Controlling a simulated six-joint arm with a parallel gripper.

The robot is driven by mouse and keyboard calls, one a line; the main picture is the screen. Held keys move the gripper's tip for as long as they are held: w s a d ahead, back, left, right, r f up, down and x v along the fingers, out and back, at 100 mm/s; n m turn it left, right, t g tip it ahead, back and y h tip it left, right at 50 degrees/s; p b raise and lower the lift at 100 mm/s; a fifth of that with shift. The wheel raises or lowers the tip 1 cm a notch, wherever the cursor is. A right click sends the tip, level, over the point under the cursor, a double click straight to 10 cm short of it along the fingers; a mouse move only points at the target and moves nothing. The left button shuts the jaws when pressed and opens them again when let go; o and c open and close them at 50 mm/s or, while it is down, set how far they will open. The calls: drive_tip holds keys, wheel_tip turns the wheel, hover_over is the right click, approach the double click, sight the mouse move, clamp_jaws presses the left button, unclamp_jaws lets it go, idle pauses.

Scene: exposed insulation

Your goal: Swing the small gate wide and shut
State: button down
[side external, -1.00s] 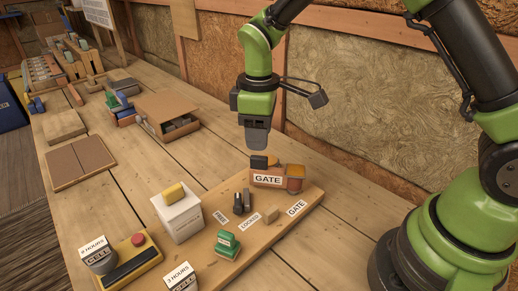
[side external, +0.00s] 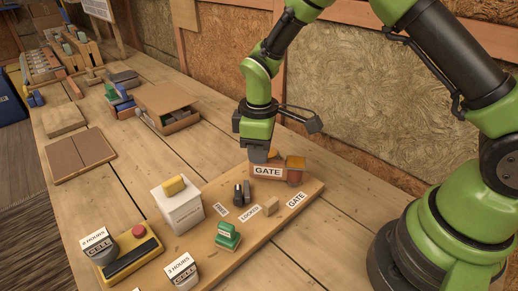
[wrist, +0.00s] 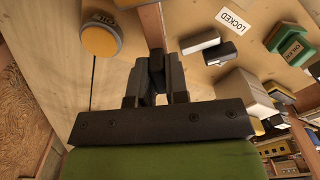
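The small wooden gate (side external: 267,171) stands on the light wooden board (side external: 313,191), with a white GATE label on its face. An orange-topped block (side external: 295,163) is at its right end. My gripper (side external: 259,156) points down at the gate's top left, over the dark knob seen there earlier. In the wrist view the fingers (wrist: 157,82) are close about a dark piece at the end of a wooden bar (wrist: 153,24). Whether they grip it is unclear. An orange disc (wrist: 101,38) lies left of the bar.
A white box (side external: 178,206) stands to the left. The bench right of the board is clear.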

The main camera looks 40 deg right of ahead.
sight(271, 172)
drive_tip(key=shift+s+a+n, duration=0.5)
drive_tip(key=shift+a+n, duration=0.05)
drive_tip(key=shift+n, duration=0.55)
drive_tip(key=n, duration=0.1)
drive_tip(key=s+a+n, duration=0.1)
drive_tip(key=shift+s+n, duration=0.2)
drive_tip(key=shift+n, duration=0.1)
drive_tip(key=n, duration=0.1)
drive_tip(key=s+n, duration=0.1)
drive_tip(key=shift+s+a+n, duration=0.25)
drive_tip(key=shift+a+n, duration=0.05)
drive_tip(key=shift+a, duration=0.05)
drive_tip(key=shift+s+a+n, duration=0.1)
drive_tip(key=shift+s+n, duration=0.95)
drive_tip(key=shift+n, duration=0.55)
drive_tip(key=c, duration=1.1)
unclamp_jaws()
drive_tip(key=shift+r, duration=0.1)
wheel_tip(271, 172, up, 10)
drive_tip(key=shift+f, duration=0.1)
